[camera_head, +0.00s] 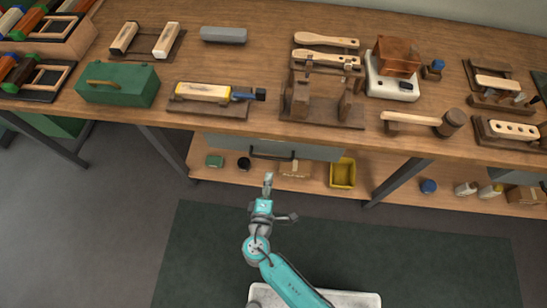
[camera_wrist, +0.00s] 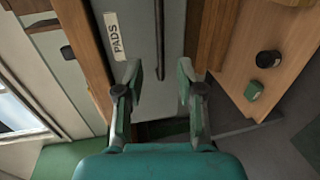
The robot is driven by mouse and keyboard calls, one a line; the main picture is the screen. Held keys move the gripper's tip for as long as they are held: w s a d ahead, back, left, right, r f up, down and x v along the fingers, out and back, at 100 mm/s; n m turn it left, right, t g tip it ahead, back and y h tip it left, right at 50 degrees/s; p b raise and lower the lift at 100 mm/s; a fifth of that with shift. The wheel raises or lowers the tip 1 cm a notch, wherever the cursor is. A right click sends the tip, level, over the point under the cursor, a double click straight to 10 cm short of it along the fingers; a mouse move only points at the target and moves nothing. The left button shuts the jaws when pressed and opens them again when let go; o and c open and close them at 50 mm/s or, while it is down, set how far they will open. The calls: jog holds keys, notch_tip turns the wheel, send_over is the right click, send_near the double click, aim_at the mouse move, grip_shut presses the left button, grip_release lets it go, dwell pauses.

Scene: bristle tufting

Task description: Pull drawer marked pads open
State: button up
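The grey drawer front (camera_head: 225,143) sits under the bench's front edge and looks shut. In the wrist view the drawer front (camera_wrist: 85,62) carries a white label reading PADS (camera_wrist: 115,36). Its dark bar handle (camera_head: 272,155) also shows in the wrist view (camera_wrist: 159,38), running up the picture between the lines of my two fingers. My gripper (camera_head: 268,180) is just in front of the drawer, below the handle in the head view. In the wrist view my gripper (camera_wrist: 159,78) is open, with nothing visibly held. Contact with the handle cannot be told.
The wooden bench top (camera_head: 265,70) above holds several tools and fixtures. The lower shelf (camera_head: 230,180) holds a small green box (camera_head: 214,160), a black round item (camera_head: 244,163) and a yellow bin (camera_head: 343,172). Table legs (camera_head: 400,180) flank the shelf.

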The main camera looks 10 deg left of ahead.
aim_at(273, 158)
jog(key=x, duration=1)
jog(key=shift+w, duration=0.15)
grip_shut()
